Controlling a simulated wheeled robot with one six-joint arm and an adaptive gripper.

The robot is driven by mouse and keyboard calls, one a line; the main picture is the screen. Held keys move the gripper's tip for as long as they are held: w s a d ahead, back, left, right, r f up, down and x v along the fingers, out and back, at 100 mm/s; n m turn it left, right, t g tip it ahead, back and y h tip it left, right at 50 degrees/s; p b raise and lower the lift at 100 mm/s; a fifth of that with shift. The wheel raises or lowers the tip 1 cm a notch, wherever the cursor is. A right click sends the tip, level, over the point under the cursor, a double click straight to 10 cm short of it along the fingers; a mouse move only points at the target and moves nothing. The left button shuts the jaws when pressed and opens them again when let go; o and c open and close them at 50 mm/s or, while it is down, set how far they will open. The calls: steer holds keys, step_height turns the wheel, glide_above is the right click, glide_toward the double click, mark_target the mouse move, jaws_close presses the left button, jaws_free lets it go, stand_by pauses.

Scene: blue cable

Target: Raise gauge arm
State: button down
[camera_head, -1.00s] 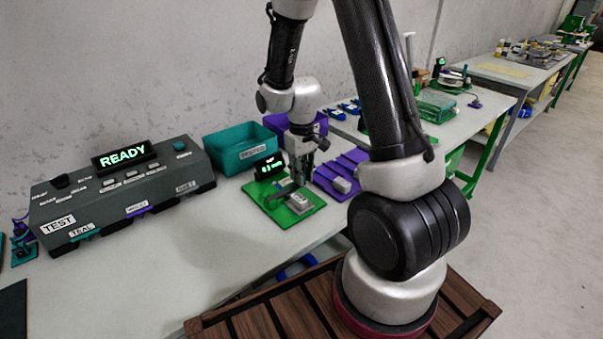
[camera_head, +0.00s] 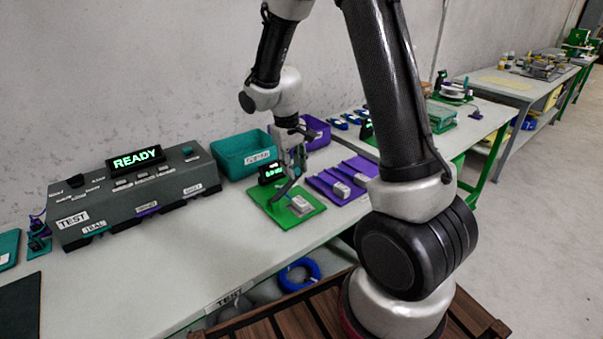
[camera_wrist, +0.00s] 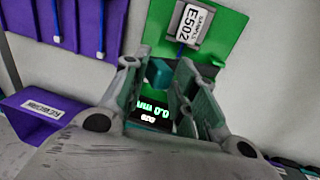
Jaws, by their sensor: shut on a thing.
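The gauge stands on a green base plate (camera_head: 268,201) on the table, with a small lit display (camera_head: 271,171). Its dark arm (camera_head: 284,189) slants up toward my gripper (camera_head: 294,164). In the wrist view my gripper (camera_wrist: 160,80) is shut on a small teal block (camera_wrist: 160,72), which seems to be the gauge arm's grip. The display (camera_wrist: 152,112) shows upside down behind the fingers and reads about 0.0 mm. A grey sample labelled E502 (camera_wrist: 190,22) lies on the plate; it also shows in the head view (camera_head: 301,205). The fingers hide part of the gauge arm.
A grey test box (camera_head: 120,200) reading READY stands to the left. A teal bin (camera_head: 243,153) is behind the gauge. A purple tray (camera_head: 325,186) with grey blocks is to the right. A purple REWORK bin (camera_wrist: 40,105) is close by in the wrist view.

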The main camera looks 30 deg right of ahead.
steer(key=c, duration=2)
jaws_free()
steer(key=shift+h, duration=0.7)
steer(key=a, duration=0.1)
steer(key=s+a+r, duration=0.1)
steer(key=a, duration=0.3)
steer(key=shift+s+r, duration=0.15)
steer(key=shift+s, duration=0.15)
steer(key=a+h, duration=0.2)
steer(key=a+t+h, duration=0.1)
steer(key=a+h, duration=0.1)
steer(key=s+a+h, duration=0.1)
steer(key=a+h, duration=0.1)
steer(key=shift+s+a, duration=0.1)
steer(key=shift+a, duration=0.05)
steer(key=shift+c, duration=0.4)
steer(key=shift+s+a+f+t+h, duration=0.1)
steer(key=shift+a+f+t+h, duration=0.2)
steer(key=shift+a+h, duration=0.45)
steer(key=shift+o, duration=0.8)
steer(key=shift+s+a+f, duration=0.1)
steer(key=shift+a+f, duration=0.1)
steer(key=shift+a, duration=0.2)
steer(key=shift+o, duration=0.2)
steer(key=o, duration=0.8)
steer(key=shift+f, duration=0.1)
steer(key=shift+c, duration=0.2)
